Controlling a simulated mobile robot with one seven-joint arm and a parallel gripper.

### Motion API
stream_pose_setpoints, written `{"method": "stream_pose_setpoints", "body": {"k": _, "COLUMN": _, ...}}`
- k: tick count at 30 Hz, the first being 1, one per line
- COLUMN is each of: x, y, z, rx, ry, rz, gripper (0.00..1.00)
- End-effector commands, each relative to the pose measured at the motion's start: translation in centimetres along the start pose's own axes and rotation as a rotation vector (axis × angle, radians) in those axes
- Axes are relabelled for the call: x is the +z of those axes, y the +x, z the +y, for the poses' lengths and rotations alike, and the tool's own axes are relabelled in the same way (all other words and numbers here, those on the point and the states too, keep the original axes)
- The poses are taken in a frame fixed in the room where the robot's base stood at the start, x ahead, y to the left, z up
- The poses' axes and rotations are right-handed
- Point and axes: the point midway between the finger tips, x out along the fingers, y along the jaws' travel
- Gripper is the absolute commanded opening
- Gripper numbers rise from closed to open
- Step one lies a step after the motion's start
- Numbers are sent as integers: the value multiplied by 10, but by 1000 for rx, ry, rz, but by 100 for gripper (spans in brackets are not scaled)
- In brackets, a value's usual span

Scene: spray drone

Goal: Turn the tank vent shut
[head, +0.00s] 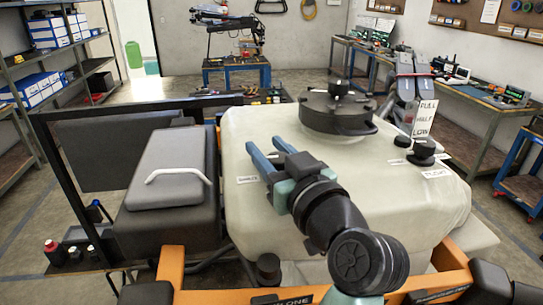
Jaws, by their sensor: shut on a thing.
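The pale tank (235,145) fills the middle, with a large round black lid (338,112) at its back. My gripper (264,143) is over the tank's left top, its two blue fingers pointing away to the upper left. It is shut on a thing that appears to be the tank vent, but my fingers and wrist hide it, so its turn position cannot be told.
Black knobs (424,150) and a FULL/HALF/LOW level card (424,117) stand at the tank's right. A grey box with a white handle (178,176) is at left, inside a black frame. Orange bars (172,270) run along the front. Workbenches line the right wall.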

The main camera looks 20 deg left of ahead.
Motion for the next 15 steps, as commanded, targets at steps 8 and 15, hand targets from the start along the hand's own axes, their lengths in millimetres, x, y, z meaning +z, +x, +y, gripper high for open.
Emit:
{"method": "stream_pose_setpoints", "body": {"k": 8, "x": 1, "y": 0, "z": 0, "rx": 0, "ry": -1, "rz": -4, "gripper": 47}}
{"method": "stream_pose_setpoints", "body": {"k": 15, "x": 1, "y": 0, "z": 0, "rx": 1, "ry": -1, "rz": -3, "gripper": 74}}
